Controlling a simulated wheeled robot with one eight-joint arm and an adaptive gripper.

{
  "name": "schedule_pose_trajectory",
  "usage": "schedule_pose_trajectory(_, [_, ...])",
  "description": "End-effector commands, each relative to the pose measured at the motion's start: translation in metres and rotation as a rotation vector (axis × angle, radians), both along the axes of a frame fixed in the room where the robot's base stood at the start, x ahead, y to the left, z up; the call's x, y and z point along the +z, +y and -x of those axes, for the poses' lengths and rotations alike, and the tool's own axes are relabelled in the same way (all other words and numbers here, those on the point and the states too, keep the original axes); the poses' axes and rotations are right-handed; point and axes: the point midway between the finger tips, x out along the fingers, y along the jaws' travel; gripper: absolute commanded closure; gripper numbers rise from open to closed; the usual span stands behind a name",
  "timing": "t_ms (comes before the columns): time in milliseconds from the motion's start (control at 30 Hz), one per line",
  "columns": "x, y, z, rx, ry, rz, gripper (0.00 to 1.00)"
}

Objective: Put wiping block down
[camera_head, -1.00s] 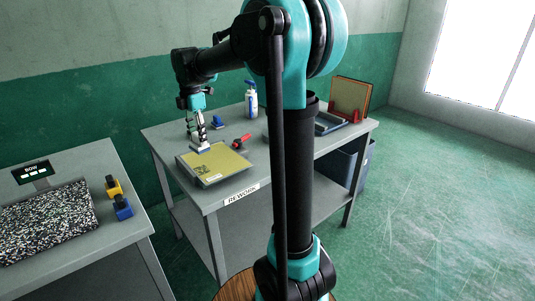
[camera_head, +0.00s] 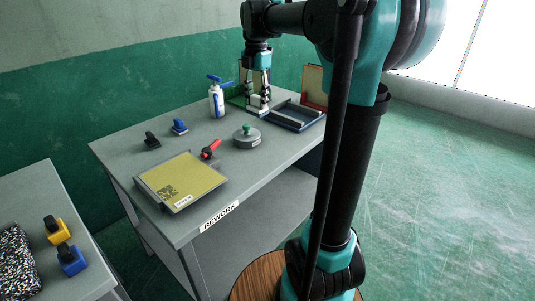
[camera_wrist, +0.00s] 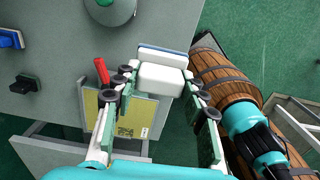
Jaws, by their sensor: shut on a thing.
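The wiping block (camera_wrist: 160,77), white with a blue-edged base, sits between the fingertips of my gripper (camera_wrist: 158,80) in the wrist view. My gripper (camera_head: 259,98) is shut on it. In the head view the white block (camera_head: 258,101) shows small at the fingertips, over the back right part of the grey rework table (camera_head: 130,150), beside the dark blue tray. I cannot tell whether the block touches the tabletop.
On the table are a yellow panel (camera_head: 190,176), a red-handled clamp (camera_head: 209,150), a round green-knobbed weight (camera_head: 247,137), a spray bottle (camera_head: 216,101), a tray (camera_head: 296,116), and small blue (camera_head: 179,127) and black (camera_head: 151,140) pieces. The table's middle back has free room.

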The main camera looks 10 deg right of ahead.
Motion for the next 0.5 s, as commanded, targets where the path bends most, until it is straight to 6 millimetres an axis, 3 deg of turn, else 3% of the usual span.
schedule_pose_trajectory(500, [-0.119, 0.000, 0.000, 0.000, 0.000, 0.000, 0.89])
